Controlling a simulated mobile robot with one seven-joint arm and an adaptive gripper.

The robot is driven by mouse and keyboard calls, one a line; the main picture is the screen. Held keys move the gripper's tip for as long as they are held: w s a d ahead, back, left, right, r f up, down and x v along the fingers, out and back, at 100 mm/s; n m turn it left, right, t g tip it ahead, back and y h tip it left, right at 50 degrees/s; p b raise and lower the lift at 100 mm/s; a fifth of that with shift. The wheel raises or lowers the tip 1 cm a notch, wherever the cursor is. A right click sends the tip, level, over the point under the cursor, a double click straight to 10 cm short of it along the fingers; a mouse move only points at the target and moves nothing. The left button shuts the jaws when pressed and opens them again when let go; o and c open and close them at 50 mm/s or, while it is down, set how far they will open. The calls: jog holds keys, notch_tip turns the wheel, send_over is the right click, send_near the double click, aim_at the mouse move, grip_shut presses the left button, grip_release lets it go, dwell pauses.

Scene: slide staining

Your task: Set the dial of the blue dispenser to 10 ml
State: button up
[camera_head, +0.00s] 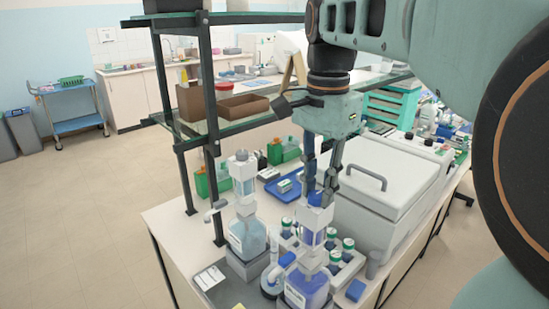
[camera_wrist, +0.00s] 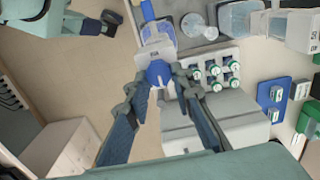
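The blue dispenser is a bottle of blue liquid (camera_head: 307,286) with a clear and white column at the front of the bench. Its blue top (camera_head: 316,197) is directly below my gripper (camera_head: 319,185). In the wrist view the blue top (camera_wrist: 158,74) lies between the fingertips of my gripper (camera_wrist: 160,76), one on each side. The fingers are spread about as wide as the top. I cannot tell whether they touch it. The dial's markings are too small to read, and the fingers partly hide the top in the head view.
A second dispenser (camera_head: 247,235) with pale liquid stands to the left. Several green-capped bottles (camera_head: 348,245) stand close to the right of the blue dispenser. A white lidded machine (camera_head: 388,190) is behind them. A glass shelf (camera_head: 235,115) rises at the back left.

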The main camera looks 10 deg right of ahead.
grip_shut()
jog(key=shift+n, duration=0.3)
jog(key=n+p, duration=0.1)
jog(key=n, duration=0.2)
jog(key=shift+n, duration=0.3)
jog(key=n+p, duration=0.1)
jog(key=n, duration=0.3)
jog(key=shift+w+a+n+p, duration=0.1)
jog(key=shift+a+n+p, duration=0.05)
jog(key=shift+n+p, duration=0.2)
jog(key=n, duration=0.4)
jog(key=shift+a+p, duration=0.1)
jog(key=shift+p, duration=0.3)
jog(key=shift+a+n+p, duration=0.1)
jog(key=shift+n+p, duration=0.2)
jog(key=shift+n, duration=2.15)
